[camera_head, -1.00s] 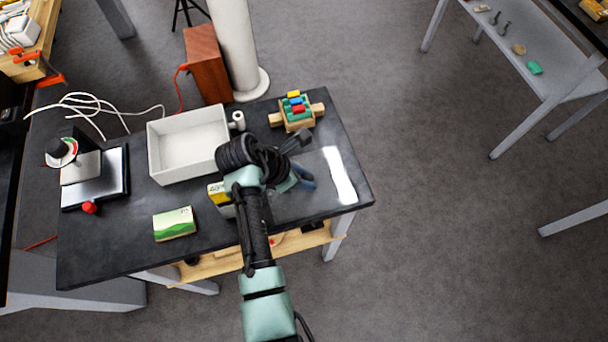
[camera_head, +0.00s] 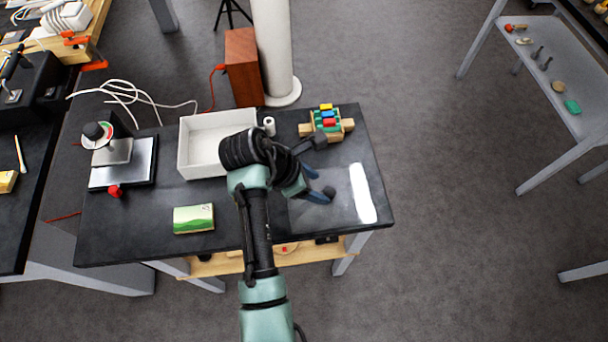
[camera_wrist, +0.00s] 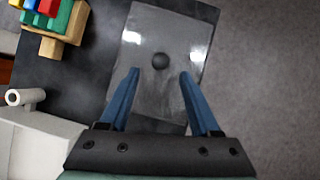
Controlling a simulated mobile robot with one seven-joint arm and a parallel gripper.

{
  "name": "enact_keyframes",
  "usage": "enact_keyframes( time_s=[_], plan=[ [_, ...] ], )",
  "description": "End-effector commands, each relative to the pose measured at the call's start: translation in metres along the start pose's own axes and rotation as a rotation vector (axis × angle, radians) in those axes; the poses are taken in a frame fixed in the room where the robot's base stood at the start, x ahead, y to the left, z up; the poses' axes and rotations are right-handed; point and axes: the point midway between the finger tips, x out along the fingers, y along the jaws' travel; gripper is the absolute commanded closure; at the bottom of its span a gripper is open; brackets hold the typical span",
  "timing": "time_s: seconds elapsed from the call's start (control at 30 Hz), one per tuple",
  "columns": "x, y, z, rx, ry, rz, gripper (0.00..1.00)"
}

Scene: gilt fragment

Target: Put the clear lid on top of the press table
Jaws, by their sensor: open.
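The clear lid (camera_head: 362,193) is a see-through sheet with a dark round knob, lying on the right part of the black table (camera_head: 130,228). White glare shows on it. In the wrist view the lid (camera_wrist: 160,25) lies ahead of my gripper (camera_wrist: 159,74). Its blue fingers are apart, with the knob between and just beyond their tips in the picture. Nothing is held. In the head view my gripper (camera_head: 318,192) is over the lid, partly hidden by my wrist. I cannot tell which table is the press table.
A white bin (camera_head: 186,155), a toy with coloured blocks (camera_head: 326,121), a green box (camera_head: 193,218) and a metal-plated device (camera_head: 118,165) stand on the black table. A grey table (camera_head: 545,70) with small items is at the right. Open floor lies between.

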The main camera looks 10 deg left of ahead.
Motion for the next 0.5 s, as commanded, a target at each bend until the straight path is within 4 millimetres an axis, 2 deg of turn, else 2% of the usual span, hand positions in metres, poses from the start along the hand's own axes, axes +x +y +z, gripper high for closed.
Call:
enact_keyframes(
  time_s=[0.03, 0.2, 0.33, 0.5],
  plan=[
    [-0.013, 0.001, 0.0, 0.0, -0.001, 0.005, 0.36],
    [-0.044, 0.001, 0.0, 0.0, -0.001, 0.003, 0.36],
    [-0.059, 0.0, 0.0, 0.0, -0.001, 0.001, 0.36],
    [-0.066, 0.0, 0.0, 0.0, -0.001, 0.0, 0.36]
  ],
)
